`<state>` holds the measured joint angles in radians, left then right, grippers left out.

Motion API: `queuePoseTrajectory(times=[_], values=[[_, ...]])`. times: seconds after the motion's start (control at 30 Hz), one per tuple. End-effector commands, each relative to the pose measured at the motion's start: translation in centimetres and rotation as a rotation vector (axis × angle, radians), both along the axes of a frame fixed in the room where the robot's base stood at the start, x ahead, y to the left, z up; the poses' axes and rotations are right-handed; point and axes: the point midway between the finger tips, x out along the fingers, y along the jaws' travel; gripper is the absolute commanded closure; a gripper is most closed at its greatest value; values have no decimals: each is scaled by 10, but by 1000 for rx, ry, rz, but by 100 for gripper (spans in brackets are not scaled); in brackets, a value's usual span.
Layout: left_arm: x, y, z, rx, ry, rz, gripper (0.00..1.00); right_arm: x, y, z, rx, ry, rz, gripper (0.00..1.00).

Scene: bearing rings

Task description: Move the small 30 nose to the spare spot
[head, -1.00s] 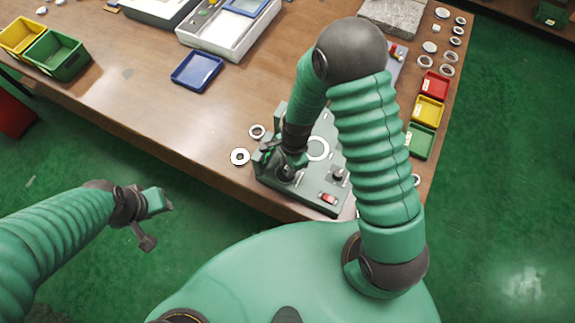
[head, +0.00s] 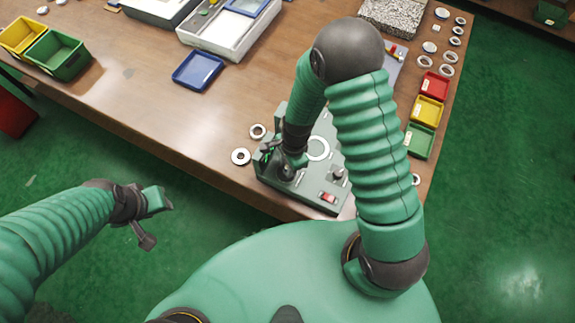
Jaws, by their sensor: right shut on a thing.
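My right gripper (head: 277,160) points down at the left end of a grey-green bench device (head: 312,190). It is shut on a small dark piece (head: 286,173), seemingly the small 30 nose. The fingers and wrist hide most of it, and I cannot read its size or tell whether it touches the device. A pale ring (head: 317,148) lies on the device's top, partly behind my arm. I cannot make out the spare spot. My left gripper (head: 158,220) is open and empty, over the floor off the table's front edge.
Two loose rings (head: 240,157) lie left of the device. A blue tray (head: 198,69) lies farther back. Red, yellow and green bins (head: 428,111) and several rings line the right edge. The table (head: 150,90) is clear at middle left.

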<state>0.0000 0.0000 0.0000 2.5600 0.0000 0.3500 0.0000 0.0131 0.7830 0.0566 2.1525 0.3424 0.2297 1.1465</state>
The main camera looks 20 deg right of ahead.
Motion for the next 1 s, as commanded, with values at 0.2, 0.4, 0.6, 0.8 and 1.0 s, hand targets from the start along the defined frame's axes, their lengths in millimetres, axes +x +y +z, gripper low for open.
queuePoseTrajectory(times=[0.2,0.4,0.6,0.8,1.0], values=[[0,0,-2,0,0,0,64,0,0,-3,0,0,0,100],[0,0,-1,0,0,0,64,0,0,-3,0,-1,0,53],[0,0,-1,0,0,0,64,0,0,-3,0,0,0,51],[0,0,-1,0,0,0,64,1,-1,5,-1,-3,0,51],[0,0,0,0,0,0,64,3,-6,51,-1,-8,1,51]])
